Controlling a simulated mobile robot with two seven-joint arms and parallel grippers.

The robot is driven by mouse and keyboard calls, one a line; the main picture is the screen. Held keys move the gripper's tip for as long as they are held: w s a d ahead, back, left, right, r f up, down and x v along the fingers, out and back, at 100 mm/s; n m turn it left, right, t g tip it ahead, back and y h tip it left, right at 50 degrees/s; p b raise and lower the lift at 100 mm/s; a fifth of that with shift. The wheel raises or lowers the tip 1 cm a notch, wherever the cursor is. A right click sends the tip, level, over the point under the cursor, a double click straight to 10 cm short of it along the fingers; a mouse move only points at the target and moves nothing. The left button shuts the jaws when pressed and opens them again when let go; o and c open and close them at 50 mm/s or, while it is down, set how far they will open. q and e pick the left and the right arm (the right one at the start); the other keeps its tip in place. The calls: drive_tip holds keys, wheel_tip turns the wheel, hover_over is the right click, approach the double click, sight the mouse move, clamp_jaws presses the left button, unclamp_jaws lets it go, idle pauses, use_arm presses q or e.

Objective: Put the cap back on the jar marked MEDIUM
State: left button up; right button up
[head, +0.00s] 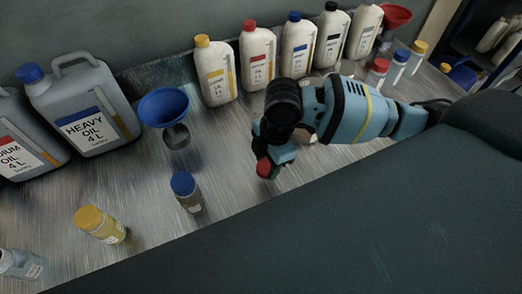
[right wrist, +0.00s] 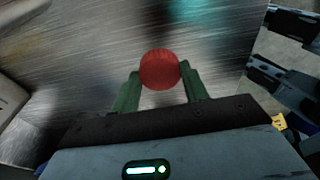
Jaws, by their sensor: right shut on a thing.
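My right gripper (head: 268,168) is shut on a red cap (head: 263,167), held over the metal bench. In the right wrist view the round red cap (right wrist: 160,70) sits between the two green fingers (right wrist: 160,88). A clear jar with a white label (head: 20,263) is at the bottom left of the head view, partly cut off; no cap shows on it, and its label is too small to read. It is well to the left of my right gripper.
A yellow-capped jar (head: 101,225) and a blue-capped jar (head: 186,191) stand between the clear jar and my right gripper. A blue funnel (head: 164,107), a HEAVY OIL can (head: 85,110) and a red-labelled oil can (head: 22,150) stand behind. Several white bottles (head: 258,58) line the back.

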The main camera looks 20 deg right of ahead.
drive_tip(key=shift+s, duration=0.3)
drive_tip(key=shift+d+r, duration=0.1)
drive_tip(key=shift+d+r+m, duration=0.15)
drive_tip(key=shift+r+m, duration=0.3)
drive_tip(key=shift+m, duration=0.45)
drive_tip(key=d+r+m+t+h, duration=0.1)
drive_tip(key=r+m, duration=0.7)
drive_tip(key=m, duration=0.9)
drive_tip(key=d+t, duration=0.1)
drive_tip(key=d, duration=0.1)
drive_tip(key=shift+s+d+r+h, duration=0.2)
drive_tip(key=shift+s+d+h, duration=0.2)
